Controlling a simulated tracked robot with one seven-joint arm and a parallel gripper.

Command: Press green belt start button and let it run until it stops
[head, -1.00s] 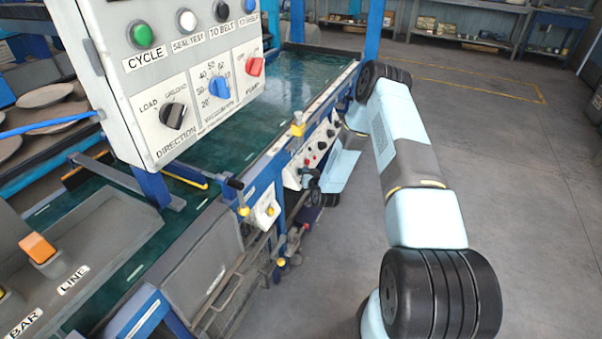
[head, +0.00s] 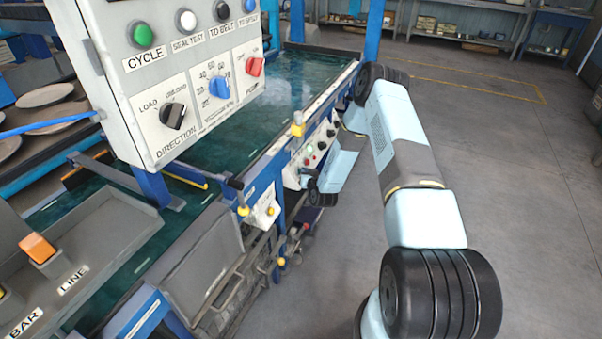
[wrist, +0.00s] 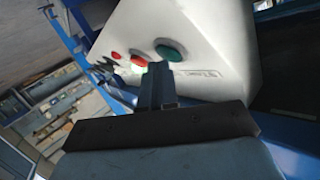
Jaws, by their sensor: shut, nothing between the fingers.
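The green button (wrist: 170,51) is on the sloping white face of a control box (wrist: 205,35) in the wrist view. A red button (wrist: 139,60) sits to its left. My gripper (wrist: 155,72) is shut and empty, its tips just below and between these two buttons. A pale green glow shows at the tips; I cannot tell whether they touch anything. In the head view, the small panel (head: 291,178) is on the belt's side, with my gripper (head: 314,178) close to its lower edge. The green belt (head: 240,125) runs along the machine, with white marks on it.
A larger grey control box (head: 140,90) with a green CYCLE button (head: 143,35) and knobs stands at upper left. An orange switch (head: 37,247) labelled LINE is at lower left. Yellow-topped fittings (head: 298,124) edge the belt. The floor (head: 530,200) at right is clear.

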